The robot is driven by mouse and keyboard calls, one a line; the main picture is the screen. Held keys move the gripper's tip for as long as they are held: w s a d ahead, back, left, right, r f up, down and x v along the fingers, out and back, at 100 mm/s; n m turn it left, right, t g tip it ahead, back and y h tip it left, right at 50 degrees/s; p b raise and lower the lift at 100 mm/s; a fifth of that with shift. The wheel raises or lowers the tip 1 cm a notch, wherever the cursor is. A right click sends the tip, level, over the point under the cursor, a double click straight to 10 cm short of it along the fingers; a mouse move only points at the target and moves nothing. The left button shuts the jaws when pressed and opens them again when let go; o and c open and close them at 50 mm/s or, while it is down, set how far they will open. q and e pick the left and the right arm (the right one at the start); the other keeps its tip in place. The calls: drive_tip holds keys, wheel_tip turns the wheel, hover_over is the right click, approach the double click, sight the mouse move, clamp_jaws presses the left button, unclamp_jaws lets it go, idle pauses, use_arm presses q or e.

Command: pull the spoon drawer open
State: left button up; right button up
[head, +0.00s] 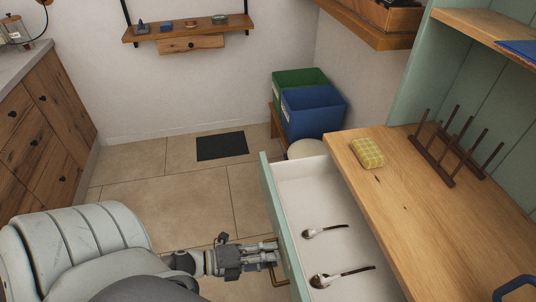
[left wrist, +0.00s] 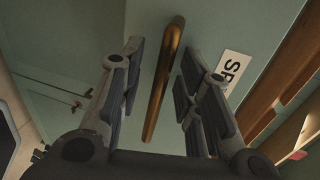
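The spoon drawer (head: 302,184) stands pulled out of the wooden-topped counter, with a green front and white inside. Two dark-handled spoons lie in it, a nearer one (head: 340,276) and a farther one (head: 325,231). Its brass handle (head: 278,284) is on the green front and also shows in the left wrist view (left wrist: 164,80), beside a white label (left wrist: 234,70) starting "SP". My left gripper (head: 274,253) is at the handle. In the left wrist view its fingers (left wrist: 158,85) are on either side of the handle, with visible gaps. My right gripper is out of view.
The counter top (head: 400,205) holds a yellow checked sponge (head: 368,153) and a dark wooden rack (head: 455,150). Green (head: 292,80) and blue (head: 312,110) bins stand beyond the drawer. A dark mat (head: 222,146) lies on the open tiled floor.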

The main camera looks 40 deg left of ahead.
use_arm(q)
drive_tip(key=shift+s+a, duration=0.1)
drive_tip(key=shift+s, duration=0.05)
drive_tip(key=v, duration=1.1)
drive_tip(key=shift+s+a, duration=0.2)
drive_tip(key=shift+s, duration=0.1)
